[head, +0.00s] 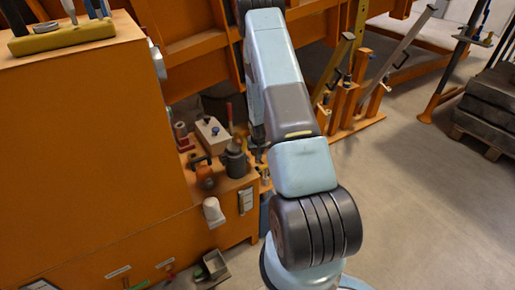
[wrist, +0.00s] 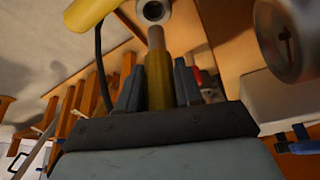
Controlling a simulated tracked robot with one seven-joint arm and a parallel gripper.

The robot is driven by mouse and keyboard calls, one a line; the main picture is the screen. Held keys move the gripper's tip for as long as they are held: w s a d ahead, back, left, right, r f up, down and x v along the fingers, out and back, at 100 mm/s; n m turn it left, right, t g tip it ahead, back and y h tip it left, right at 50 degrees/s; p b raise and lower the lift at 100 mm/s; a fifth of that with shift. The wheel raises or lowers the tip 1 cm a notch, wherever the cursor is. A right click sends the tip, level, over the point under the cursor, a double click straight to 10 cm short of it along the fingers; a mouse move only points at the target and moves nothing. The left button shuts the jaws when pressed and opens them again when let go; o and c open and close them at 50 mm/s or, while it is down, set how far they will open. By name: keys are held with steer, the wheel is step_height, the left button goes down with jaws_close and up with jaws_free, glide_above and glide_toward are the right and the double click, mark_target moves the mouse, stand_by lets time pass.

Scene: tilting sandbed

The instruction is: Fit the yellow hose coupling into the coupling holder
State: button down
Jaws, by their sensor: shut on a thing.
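In the wrist view, my gripper (wrist: 157,68) is shut on the yellow hose coupling (wrist: 158,84). The coupling is a yellow cylinder with a narrower brownish end (wrist: 156,38) that points away from my gripper. Beyond that end is a round grey ring with a dark opening (wrist: 154,11), which may be the coupling holder. The coupling's end appears just below the ring in the picture; I cannot tell the gap between them. In the head view my arm hides my gripper and the coupling, and I cannot make out the holder there.
In the wrist view a large grey metal cylinder (wrist: 288,38) is close at the right and a yellow rounded thing (wrist: 88,13) at upper left. In the head view a tall orange cabinet (head: 85,150) stands left, with a cluttered orange ledge (head: 232,190). Floor at right (head: 430,210) is clear.

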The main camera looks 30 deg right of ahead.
steer(key=shift+f, duration=1.5)
steer(key=shift+f, duration=2.1)
stand_by(0.9)
steer(key=shift+r, duration=0.2)
steer(key=shift+r, duration=1.7)
steer(key=shift+f, duration=0.65)
stand_by(0.9)
